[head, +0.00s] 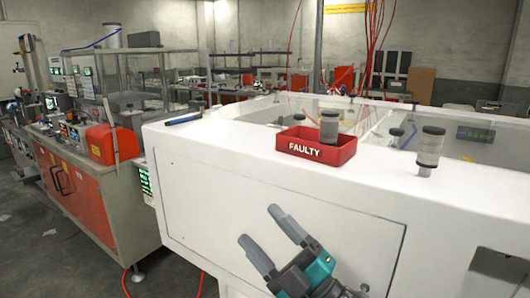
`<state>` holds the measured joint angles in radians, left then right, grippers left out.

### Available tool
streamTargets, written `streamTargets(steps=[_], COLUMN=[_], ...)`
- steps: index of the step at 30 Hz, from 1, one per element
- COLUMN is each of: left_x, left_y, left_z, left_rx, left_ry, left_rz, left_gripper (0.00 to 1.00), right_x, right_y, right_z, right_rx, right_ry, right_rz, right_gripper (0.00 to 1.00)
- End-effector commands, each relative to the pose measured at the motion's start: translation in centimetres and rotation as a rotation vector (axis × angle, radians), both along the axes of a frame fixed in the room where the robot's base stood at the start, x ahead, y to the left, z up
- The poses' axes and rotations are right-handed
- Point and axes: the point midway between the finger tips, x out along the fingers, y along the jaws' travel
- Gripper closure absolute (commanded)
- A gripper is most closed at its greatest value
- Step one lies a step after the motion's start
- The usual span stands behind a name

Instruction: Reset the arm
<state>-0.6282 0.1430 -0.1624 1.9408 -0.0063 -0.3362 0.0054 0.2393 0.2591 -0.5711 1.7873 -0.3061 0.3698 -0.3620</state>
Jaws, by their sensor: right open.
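My right gripper (273,241) shows at the bottom centre, in front of the white machine's side panel. Its two grey fingers are spread apart with nothing between them, and its body is teal and dark. My left gripper is not in the picture. A red tray (318,153) marked FAULTY sits on the white machine's top. A grey-capped canister (329,126) stands at the tray, and its lower part is hidden by the tray's front wall. A second similar canister (430,148) stands upright on the white top to the right of the tray.
The white machine (220,150) fills the middle and right, with a recessed, clear-walled area behind the tray. A dark pen-like object (184,118) lies on its left corner. A red-fronted workbench (75,190) stands at the left. Red cables hang at the back.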

Motion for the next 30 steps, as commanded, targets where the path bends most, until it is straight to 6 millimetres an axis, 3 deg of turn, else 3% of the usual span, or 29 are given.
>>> streamTargets(steps=[1, 4, 8, 12, 15, 18, 21, 30], left_x=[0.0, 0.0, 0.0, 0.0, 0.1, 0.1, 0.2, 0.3], left_y=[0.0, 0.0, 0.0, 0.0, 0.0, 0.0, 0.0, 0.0], left_z=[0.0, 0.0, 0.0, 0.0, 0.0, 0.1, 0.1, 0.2], left_rx=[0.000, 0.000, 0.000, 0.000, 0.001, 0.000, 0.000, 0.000], left_ry=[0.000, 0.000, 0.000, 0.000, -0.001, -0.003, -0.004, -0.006], left_rz=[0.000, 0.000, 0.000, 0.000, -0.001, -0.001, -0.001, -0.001], left_gripper=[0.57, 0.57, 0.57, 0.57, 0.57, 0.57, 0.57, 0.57], right_x=[0.2, 0.1, -1.8, -6.3, -10.1, -13.3, -15.3, -16.2], right_y=[-1.3, -4.1, -8.0, -12.1, -14.5, -16.1, -17.0, -17.4], right_z=[-2.8, -8.3, -16.1, -24.2, -28.6, -31.5, -33.0, -33.6], right_rx=[0.040, 0.121, 0.223, 0.330, 0.392, 0.436, 0.463, 0.474], right_ry=[0.136, 0.397, 0.732, 1.074, 1.267, 1.401, 1.480, 1.514], right_rz=[-0.039, -0.118, -0.232, -0.366, -0.452, -0.519, -0.559, -0.578], right_gripper=[0.31, 0.31, 0.31, 0.31, 0.31, 0.31, 0.31, 0.31])
